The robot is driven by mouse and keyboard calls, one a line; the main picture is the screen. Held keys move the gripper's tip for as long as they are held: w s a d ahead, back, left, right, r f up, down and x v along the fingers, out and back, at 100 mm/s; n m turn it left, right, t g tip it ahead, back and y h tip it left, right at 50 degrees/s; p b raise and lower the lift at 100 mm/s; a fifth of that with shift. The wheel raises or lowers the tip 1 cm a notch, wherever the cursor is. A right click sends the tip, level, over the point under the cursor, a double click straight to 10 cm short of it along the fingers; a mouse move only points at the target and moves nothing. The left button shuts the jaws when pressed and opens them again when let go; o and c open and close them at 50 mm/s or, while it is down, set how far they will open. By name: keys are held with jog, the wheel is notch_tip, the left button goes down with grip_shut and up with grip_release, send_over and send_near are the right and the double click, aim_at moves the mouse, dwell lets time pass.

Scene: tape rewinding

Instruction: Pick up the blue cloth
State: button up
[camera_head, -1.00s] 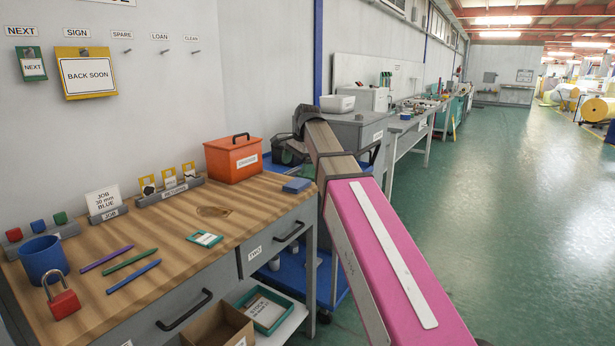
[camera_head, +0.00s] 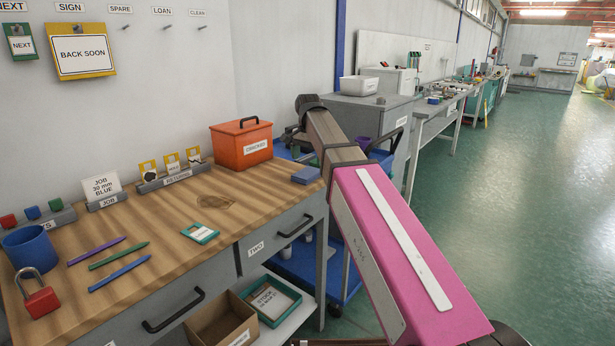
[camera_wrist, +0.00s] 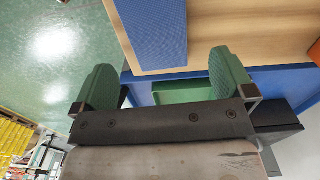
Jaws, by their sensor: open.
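The blue cloth (camera_head: 306,175) lies as a flat folded pad at the back right corner of the wooden bench top (camera_head: 190,245). In the wrist view a blue pad (camera_wrist: 153,32), which looks like the cloth, reaches in from the top edge beside bare wood. My gripper (camera_wrist: 165,80) has its two green fingers wide apart with nothing between their tips. The cloth appears beyond the fingertips, not between them. In the head view my arm hides most of the gripper, beyond the bench's right end.
An orange toolbox (camera_head: 241,143) stands left of the cloth. A teal-edged card (camera_head: 200,233), pens, a red padlock (camera_head: 41,298) and a blue cup (camera_head: 29,248) are on the bench. A blue cart (camera_head: 305,265) stands at the bench's right end. Open green floor lies right.

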aim_at(307, 172)
jog(key=shift+s+a+f, duration=0.1)
jog(key=shift+s+f, duration=0.1)
jog(key=shift+f, duration=1.15)
jog(key=shift+s+a+f, duration=0.1)
jog(key=shift+s+f, duration=0.1)
jog(key=shift+f, duration=1.15)
jog(key=c, duration=1)
jog(key=shift+r, duration=0.2)
notch_tip(307, 172, up, 4)
jog(key=shift+f, duration=0.1)
jog(key=s+a+r, duration=0.1)
jog(key=a+r, duration=0.1)
jog(key=a, duration=0.1)
jog(key=s+a+r, duration=0.2)
jog(key=a, duration=0.2)
jog(key=s+a+r, duration=0.2)
jog(key=a, duration=0.1)
jog(key=shift+s+a+r, duration=0.15)
jog(key=shift+s+r, duration=0.05)
jog(key=shift+r, duration=0.2)
